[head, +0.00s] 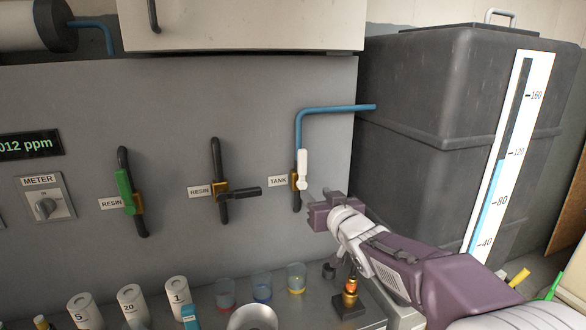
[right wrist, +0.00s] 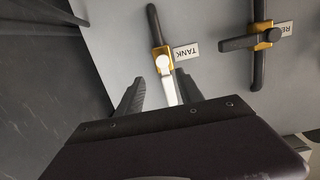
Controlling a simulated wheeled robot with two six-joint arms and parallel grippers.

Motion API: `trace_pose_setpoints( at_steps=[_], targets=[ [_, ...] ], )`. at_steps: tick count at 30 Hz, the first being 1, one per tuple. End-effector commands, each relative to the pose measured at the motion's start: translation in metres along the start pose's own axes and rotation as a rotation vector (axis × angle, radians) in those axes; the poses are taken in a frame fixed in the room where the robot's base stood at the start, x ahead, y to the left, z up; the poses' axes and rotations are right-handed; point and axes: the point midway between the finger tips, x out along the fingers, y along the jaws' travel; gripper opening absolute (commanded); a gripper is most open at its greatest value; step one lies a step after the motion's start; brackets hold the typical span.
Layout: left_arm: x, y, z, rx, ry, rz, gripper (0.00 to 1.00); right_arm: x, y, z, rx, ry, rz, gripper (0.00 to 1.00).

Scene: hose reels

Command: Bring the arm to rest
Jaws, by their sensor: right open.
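My right gripper (head: 314,209) is open in front of the panel, just right of and below the TANK valve's white lever (head: 303,168). The lever lies roughly in line with its upright pipe. In the right wrist view the open jaws (right wrist: 158,92) point at the panel, and the white lever (right wrist: 168,88) shows between the fingers in the picture. I cannot tell whether it is between them in depth; no contact shows. My right arm (head: 375,240) reaches in from the lower right. My left gripper is not in view.
Left of the TANK valve are a RESIN valve with a black lever (head: 240,192) turned sideways and another with a green lever (head: 124,190). Cups (head: 262,284) and white canisters (head: 131,300) stand on the ledge below. A large dark tank (head: 425,140) stands at right.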

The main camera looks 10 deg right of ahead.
Motion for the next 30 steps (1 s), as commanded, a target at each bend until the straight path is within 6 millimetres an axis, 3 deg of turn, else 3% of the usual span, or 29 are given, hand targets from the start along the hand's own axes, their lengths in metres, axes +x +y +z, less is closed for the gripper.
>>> trace_pose_setpoints(
  at_steps=[3, 6, 9, 13, 18, 19, 21, 27, 30],
  targets=[
    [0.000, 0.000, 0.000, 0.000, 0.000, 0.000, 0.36, -0.021, 0.016, 0.102, 0.061, -0.272, 0.079, 0.44],
    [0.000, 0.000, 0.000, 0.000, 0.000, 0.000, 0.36, -0.059, 0.024, 0.184, 0.095, -0.523, 0.138, 0.44],
    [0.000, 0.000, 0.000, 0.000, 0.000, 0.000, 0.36, -0.104, 0.025, 0.248, 0.120, -0.745, 0.175, 0.44],
    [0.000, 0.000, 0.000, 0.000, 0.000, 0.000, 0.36, -0.164, 0.019, 0.305, 0.143, -0.989, 0.194, 0.44],
    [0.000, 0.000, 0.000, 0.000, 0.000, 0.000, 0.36, -0.241, 0.003, 0.351, 0.163, -1.282, 0.178, 0.44],
    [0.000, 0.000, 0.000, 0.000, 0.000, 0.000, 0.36, -0.256, -0.001, 0.355, 0.155, -1.344, 0.159, 0.44],
    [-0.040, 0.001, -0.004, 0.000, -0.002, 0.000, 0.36, -0.260, -0.002, 0.314, 0.137, -1.349, 0.146, 0.44],
    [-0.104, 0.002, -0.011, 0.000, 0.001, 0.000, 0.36, -0.267, -0.003, 0.250, 0.137, -1.346, 0.147, 0.44],
    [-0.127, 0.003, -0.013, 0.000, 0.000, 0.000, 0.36, -0.269, -0.004, 0.228, 0.137, -1.346, 0.147, 0.44]
  ],
)
